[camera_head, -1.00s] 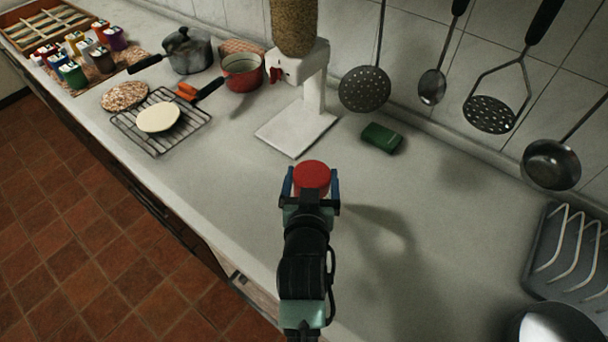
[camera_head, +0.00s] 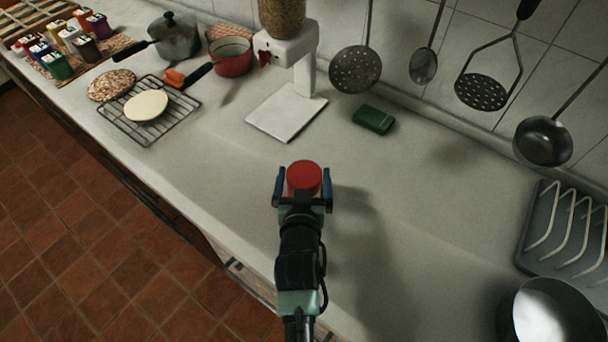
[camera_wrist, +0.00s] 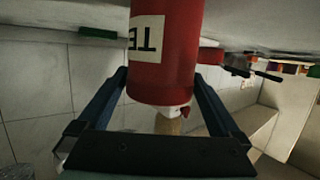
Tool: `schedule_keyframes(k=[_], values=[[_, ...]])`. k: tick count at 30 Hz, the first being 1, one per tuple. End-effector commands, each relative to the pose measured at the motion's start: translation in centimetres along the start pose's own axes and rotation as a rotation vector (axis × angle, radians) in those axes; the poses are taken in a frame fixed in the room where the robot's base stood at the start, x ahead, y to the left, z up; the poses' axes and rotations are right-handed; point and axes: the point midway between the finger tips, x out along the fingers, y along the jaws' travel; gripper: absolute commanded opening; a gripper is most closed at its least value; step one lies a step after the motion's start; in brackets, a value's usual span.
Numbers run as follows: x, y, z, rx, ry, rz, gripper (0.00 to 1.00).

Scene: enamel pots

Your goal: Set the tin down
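The red tin (camera_head: 304,178) is between the two blue fingers of my gripper (camera_head: 303,190), over the counter's front part. In the wrist view the tin (camera_wrist: 175,70) appears upside down, with a white label reading "TE" partly in sight. The fingers of my gripper (camera_wrist: 163,85) lie against both its sides, shut on it. The tin's base is out of the wrist picture. A dark shadow falls on the counter to its right; whether the tin touches the counter I cannot tell.
The counter (camera_head: 420,200) is bare around the tin. A green sponge (camera_head: 373,119) and a white stand (camera_head: 287,112) are behind. A wire rack (camera_head: 172,128) is at left; a grey dish rack (camera_head: 560,240) and metal pan (camera_head: 550,315) are at right. Utensils hang on the wall.

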Motion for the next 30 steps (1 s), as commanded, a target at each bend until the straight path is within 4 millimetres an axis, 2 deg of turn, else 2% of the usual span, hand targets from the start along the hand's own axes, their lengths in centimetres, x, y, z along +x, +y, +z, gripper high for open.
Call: schedule_keyframes(k=[8, 11, 24, 30], values=[[-0.5, 0.0, -0.2, 0.000, 0.000, 0.000, 1.00], [-1.7, 0.0, -0.1, 0.000, -0.001, 0.000, 1.00], [-9.8, 0.0, -0.1, 0.000, -0.002, 0.000, 1.00], [-11.7, 0.0, -0.2, 0.000, 0.000, 0.000, 1.00]])
